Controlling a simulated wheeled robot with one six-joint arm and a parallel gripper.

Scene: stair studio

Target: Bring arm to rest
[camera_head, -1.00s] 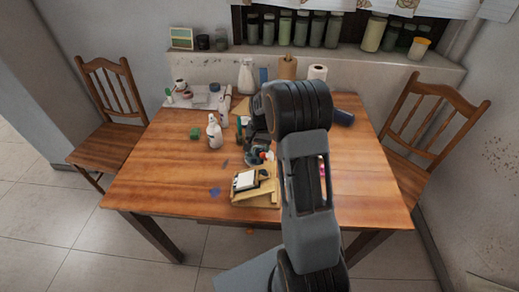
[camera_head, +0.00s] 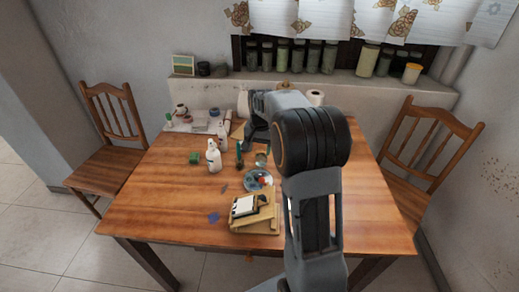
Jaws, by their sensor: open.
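My arm rises from the bottom right of the head view and bends at a large dark elbow joint over the table. Its grey forearm reaches away to the back left. My gripper (camera_head: 256,138) is at the far end, small and partly masked by my own arm, above the middle of the wooden table (camera_head: 155,205). It is open, and I see nothing held in it. Below and in front of it, a round dish (camera_head: 259,179) with small coloured items lies on the table.
A wooden stand with a clipboard (camera_head: 243,206) is near the front edge. Chairs flank the table (camera_head: 105,145) (camera_head: 425,150). Jars (camera_head: 299,57) line the back sill. The table's front left is clear.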

